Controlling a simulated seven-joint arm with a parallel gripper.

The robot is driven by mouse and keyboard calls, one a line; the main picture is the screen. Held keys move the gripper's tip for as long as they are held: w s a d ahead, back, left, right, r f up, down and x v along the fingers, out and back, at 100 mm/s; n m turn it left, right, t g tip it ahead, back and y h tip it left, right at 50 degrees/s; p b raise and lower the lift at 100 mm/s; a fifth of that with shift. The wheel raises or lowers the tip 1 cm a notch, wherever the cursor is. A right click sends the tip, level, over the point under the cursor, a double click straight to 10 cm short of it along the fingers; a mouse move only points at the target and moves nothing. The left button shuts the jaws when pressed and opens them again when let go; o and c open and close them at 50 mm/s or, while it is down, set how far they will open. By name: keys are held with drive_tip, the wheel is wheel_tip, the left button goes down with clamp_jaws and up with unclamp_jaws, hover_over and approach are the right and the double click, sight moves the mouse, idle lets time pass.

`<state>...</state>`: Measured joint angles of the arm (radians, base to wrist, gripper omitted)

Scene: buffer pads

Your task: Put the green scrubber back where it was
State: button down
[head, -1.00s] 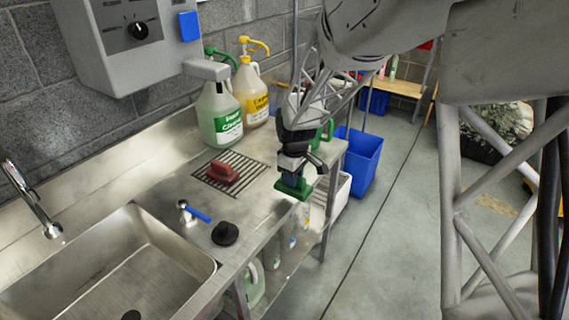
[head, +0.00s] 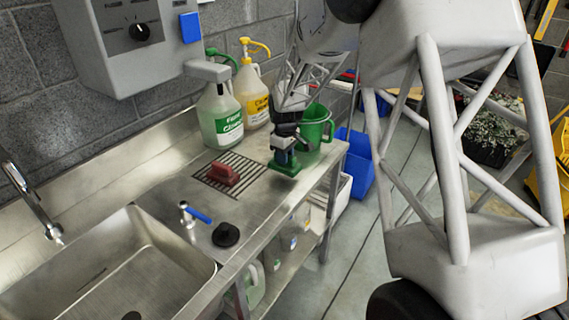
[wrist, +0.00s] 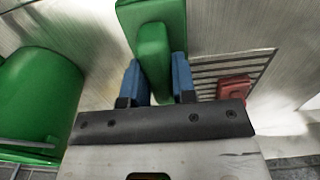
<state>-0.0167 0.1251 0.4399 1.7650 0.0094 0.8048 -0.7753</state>
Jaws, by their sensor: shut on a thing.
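The green scrubber (head: 284,168) is a flat green block with a raised green handle. It also shows in the wrist view (wrist: 153,50) at the top middle. My gripper (head: 284,153) is shut on its handle, with blue fingers on either side (wrist: 158,80). In the head view the scrubber is at the right part of the steel counter, right of the drain grate and in front of the green jug. Whether its base touches the counter or hangs just above it, I cannot tell.
A red scrubber (head: 223,173) lies on the drain grate (head: 248,164). A green jug (head: 316,124) stands at the counter's right end, close to my gripper. Two soap bottles (head: 219,120) (head: 252,92) stand along the wall. A black plug (head: 226,235) and the sink (head: 105,262) are left.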

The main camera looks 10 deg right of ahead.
drive_tip(key=shift+w, duration=0.3)
drive_tip(key=shift+f, duration=0.1)
drive_tip(key=shift+f, duration=1.65)
drive_tip(key=shift+f, duration=0.15)
drive_tip(key=c, duration=0.9)
unclamp_jaws()
wheel_tip(320, 180, up, 12)
drive_tip(key=shift+r, duration=0.15)
drive_tip(key=shift+s, duration=0.1)
